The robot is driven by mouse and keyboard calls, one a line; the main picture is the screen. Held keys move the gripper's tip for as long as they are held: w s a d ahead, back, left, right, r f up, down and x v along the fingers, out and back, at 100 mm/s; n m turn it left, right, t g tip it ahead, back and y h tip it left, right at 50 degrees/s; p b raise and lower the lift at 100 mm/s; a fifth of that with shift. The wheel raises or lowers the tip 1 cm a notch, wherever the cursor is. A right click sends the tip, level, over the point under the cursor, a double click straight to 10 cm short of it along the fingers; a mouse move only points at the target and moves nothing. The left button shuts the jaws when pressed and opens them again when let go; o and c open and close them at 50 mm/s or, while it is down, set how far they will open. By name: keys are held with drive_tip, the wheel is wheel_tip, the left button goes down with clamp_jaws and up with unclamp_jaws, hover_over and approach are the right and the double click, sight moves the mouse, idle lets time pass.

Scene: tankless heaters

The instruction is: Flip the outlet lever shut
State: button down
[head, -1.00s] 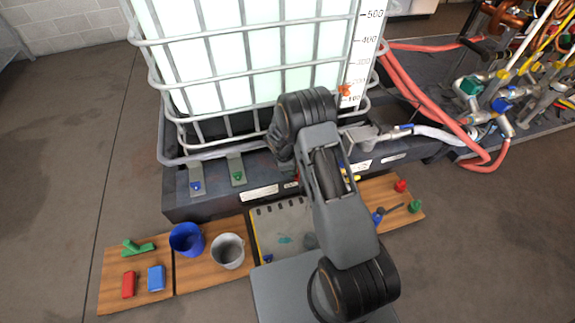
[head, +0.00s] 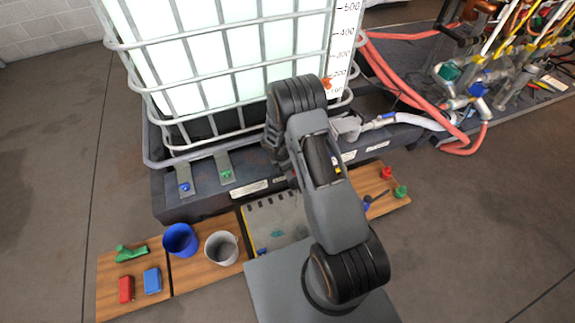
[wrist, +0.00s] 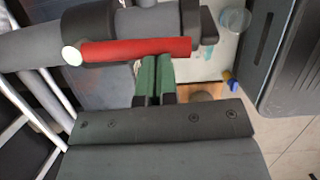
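In the wrist view the red lever (wrist: 135,48) lies across the picture, along a dark grey pipe or valve body (wrist: 140,20). A pale round end shows at its left. My gripper (wrist: 157,62) is in the lower middle, its two green fingers close together with almost no gap. Their tips reach the lower edge of the red lever; whether they touch it I cannot tell. Nothing shows between the fingers. In the head view my arm hides the gripper and the red lever.
The caged white tank (head: 225,60) stands on a dark base. Red hoses (head: 400,85) and a valve rack (head: 480,90) are at right. Low wooden boards hold a blue bucket (head: 181,240), a grey bucket (head: 222,248) and small blocks. Floor at left is open.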

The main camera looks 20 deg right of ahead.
drive_tip(key=shift+a, duration=0.1)
drive_tip(key=a+r+p, duration=0.4)
drive_tip(key=a+r, duration=0.2)
drive_tip(key=r, duration=0.4)
drive_tip(key=shift+w+a+r, duration=0.2)
drive_tip(key=shift+a, duration=0.15)
idle(0.6)
